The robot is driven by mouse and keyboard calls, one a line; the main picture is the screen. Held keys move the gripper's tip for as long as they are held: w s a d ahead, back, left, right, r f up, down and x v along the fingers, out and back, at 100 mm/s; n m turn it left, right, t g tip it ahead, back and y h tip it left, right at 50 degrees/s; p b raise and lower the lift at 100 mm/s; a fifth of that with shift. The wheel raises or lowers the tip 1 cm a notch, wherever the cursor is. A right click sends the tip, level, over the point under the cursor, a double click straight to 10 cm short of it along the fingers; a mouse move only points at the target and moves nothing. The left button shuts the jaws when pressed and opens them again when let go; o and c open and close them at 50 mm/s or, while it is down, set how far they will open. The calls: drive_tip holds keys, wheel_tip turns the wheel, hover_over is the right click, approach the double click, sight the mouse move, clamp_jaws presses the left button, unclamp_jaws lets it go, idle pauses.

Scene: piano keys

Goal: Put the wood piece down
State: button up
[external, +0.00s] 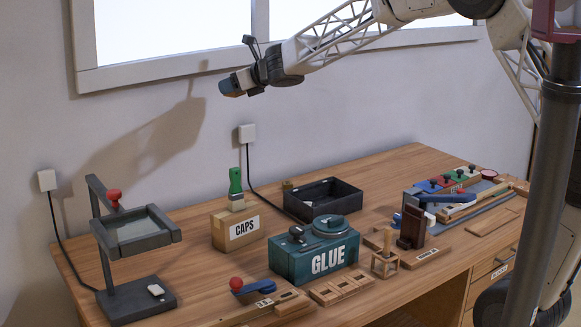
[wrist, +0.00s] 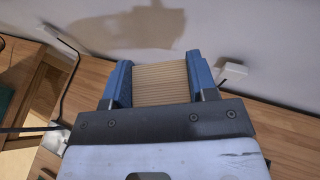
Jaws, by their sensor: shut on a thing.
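My gripper (external: 230,86) is high above the back left of the table, near the wall below the window. In the wrist view its two blue fingers (wrist: 160,84) are closed on a light wood piece (wrist: 160,85) with fine parallel grooves. The wood piece is held between the fingers, clear of the table. It cannot be made out clearly in the external view. The wooden table (external: 200,290) lies below, apart from my gripper.
A grey stand with a tray (external: 135,230), a CAPS box (external: 238,228), a teal GLUE box (external: 314,254) and a dark open bin (external: 323,198) stand on the table. A small wooden holder (external: 385,263) and coloured blocks (external: 450,183) are to the right. Bare tabletop shows at the back right.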

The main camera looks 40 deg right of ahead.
drive_tip(key=w+d+r+n+g+y, duration=0.1)
drive_tip(key=w+d+n+g+y, duration=0.1)
drive_tip(key=d, duration=1.6)
drive_tip(key=w+d+n+g+y, duration=0.1)
drive_tip(key=w+d+n+y, duration=0.1)
drive_tip(key=d, duration=1.7)
wheel_tip(320, 180, down, 26)
drive_tip(key=shift+s, duration=0.25)
drive_tip(key=shift+r, duration=0.1)
drive_tip(key=shift+f, duration=3.1)
drive_tip(key=shift+f, duration=1.85)
drive_tip(key=shift+f, duration=0.1)
